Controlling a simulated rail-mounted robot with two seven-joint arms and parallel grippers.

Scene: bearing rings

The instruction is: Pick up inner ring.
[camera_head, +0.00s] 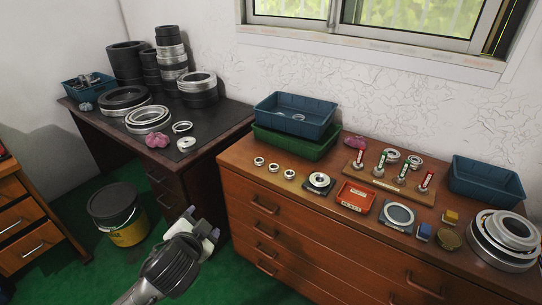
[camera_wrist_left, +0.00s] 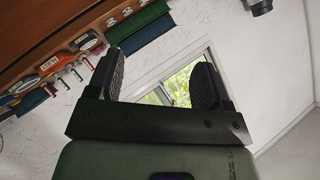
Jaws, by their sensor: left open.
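Several metal rings are in the head view; I cannot tell which is the inner ring. Three small rings (camera_head: 273,167) lie in a row on the left of the brown drawer cabinet top (camera_head: 236,158). Beside them a silver ring (camera_head: 319,181) sits on a dark square plate. A larger ring (camera_head: 398,214) lies further right on another plate. My left gripper (camera_head: 214,232) is over the green floor, in front of and apart from the cabinet. In the left wrist view its fingers (camera_wrist_left: 158,82) are spread, with nothing between them. My right gripper is not in view.
A blue bin (camera_head: 312,104) on a green bin (camera_head: 262,137) and another blue bin (camera_head: 463,183) stand along the back. A red tray (camera_head: 355,197) and large stacked rings (camera_head: 500,262) share the cabinet top. A dark desk (camera_head: 222,129) holds more rings. A yellow-black bucket (camera_head: 125,235) stands on the floor.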

